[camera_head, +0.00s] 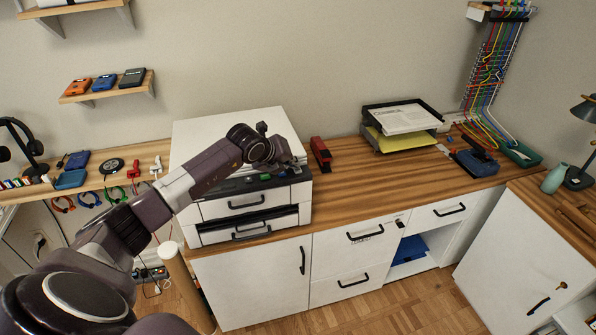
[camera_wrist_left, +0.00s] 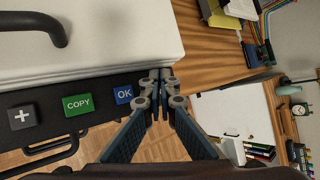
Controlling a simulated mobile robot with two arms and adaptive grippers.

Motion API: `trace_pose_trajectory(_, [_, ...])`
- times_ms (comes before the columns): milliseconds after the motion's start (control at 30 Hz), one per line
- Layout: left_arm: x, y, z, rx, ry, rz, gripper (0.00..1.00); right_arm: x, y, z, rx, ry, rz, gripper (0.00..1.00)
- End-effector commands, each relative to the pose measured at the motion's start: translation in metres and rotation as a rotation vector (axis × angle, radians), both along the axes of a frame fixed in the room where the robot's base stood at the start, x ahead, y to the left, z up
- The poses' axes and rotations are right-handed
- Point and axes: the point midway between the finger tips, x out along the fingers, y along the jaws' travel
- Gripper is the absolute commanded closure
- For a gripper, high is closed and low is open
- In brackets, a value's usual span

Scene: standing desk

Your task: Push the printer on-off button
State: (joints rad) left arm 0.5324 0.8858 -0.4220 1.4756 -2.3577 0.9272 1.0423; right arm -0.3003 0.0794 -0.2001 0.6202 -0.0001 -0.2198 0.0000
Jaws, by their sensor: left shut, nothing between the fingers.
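The white printer (camera_head: 235,128) with a black control panel stands on the wooden desk in the head view. My left gripper (camera_head: 290,163) is over the right part of the panel. In the left wrist view, the panel (camera_wrist_left: 40,95) shows a grey plus button (camera_wrist_left: 21,116), a green COPY button (camera_wrist_left: 77,104) and a blue OK button (camera_wrist_left: 123,94). The shut, empty fingers of my left gripper (camera_wrist_left: 160,77) are beside OK, at the panel's end. No on-off button can be made out; the fingers cover that end. I cannot tell if they touch the panel. My right gripper is out of view.
A red stapler (camera_head: 321,153) stands close to the printer's right side. A black paper tray (camera_head: 400,124) with papers is farther right. Bare desk (camera_head: 365,185) lies between them and the front edge. Headphones (camera_head: 22,145) and small devices are at the left.

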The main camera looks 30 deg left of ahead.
Motion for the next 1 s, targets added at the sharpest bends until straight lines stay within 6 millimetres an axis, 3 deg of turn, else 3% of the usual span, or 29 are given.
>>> trace_pose_trajectory(433, [0.000,0.000,-0.005,-0.001,0.001,-0.001,1.00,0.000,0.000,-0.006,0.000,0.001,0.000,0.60])
trace_pose_trajectory(1000, [0.000,0.000,0.004,0.000,0.000,0.000,1.00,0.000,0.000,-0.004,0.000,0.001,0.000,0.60])
